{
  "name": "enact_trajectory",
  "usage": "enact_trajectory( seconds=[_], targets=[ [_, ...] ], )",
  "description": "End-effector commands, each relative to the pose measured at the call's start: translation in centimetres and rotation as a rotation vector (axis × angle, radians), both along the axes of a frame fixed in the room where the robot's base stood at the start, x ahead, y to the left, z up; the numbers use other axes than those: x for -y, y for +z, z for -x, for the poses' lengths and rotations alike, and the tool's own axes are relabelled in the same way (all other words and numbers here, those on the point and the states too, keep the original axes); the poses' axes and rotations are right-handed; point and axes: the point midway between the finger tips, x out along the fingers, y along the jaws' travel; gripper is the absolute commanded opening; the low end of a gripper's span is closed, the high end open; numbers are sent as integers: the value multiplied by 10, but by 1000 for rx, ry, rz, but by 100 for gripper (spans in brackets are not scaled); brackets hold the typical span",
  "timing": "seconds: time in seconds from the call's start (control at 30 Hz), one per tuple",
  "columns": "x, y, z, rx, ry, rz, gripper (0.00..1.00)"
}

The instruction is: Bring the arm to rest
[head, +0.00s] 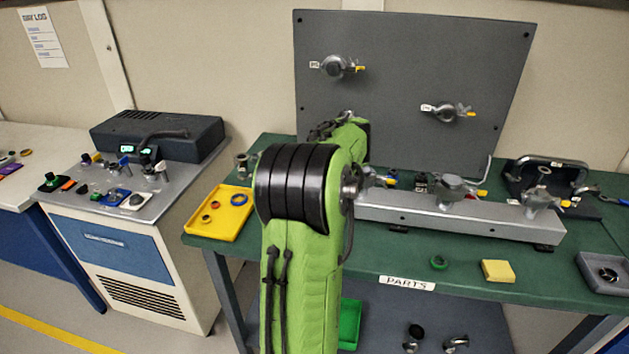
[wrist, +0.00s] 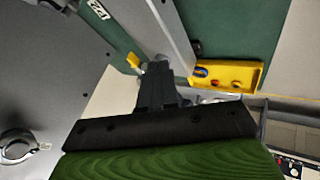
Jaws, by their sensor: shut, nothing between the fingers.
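My green arm with its black ribbed joint rises through the middle of the head view, in front of the bench and the upright grey panel (head: 410,80). My gripper (wrist: 157,84) shows in the wrist view as dark fingers, closed together and empty. In the head view the arm hides most or all of the gripper. In the wrist view the fingers are in front of the grey panel (wrist: 60,65), the metal rail (wrist: 172,35) and the yellow tray (wrist: 246,77); I cannot tell their exact distance from these.
The green bench (head: 375,265) carries the rail (head: 450,215) with several valve fittings, a yellow tray (head: 228,226) with rings, a yellow block (head: 497,271), a green ring (head: 439,262) and a grey tray (head: 605,284). A cabinet (head: 135,255) with a dark instrument (head: 158,135) stands left.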

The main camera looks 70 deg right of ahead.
Motion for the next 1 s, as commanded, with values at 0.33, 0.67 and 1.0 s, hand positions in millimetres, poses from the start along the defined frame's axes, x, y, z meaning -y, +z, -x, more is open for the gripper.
enact_trajectory(
  seconds=[0.33,0.67,1.0],
  targets=[
    [-27,52,28,0,2,-1,0],
    [-30,56,31,-1,3,-4,0],
    [-94,77,-27,63,45,-65,0]
  ],
)
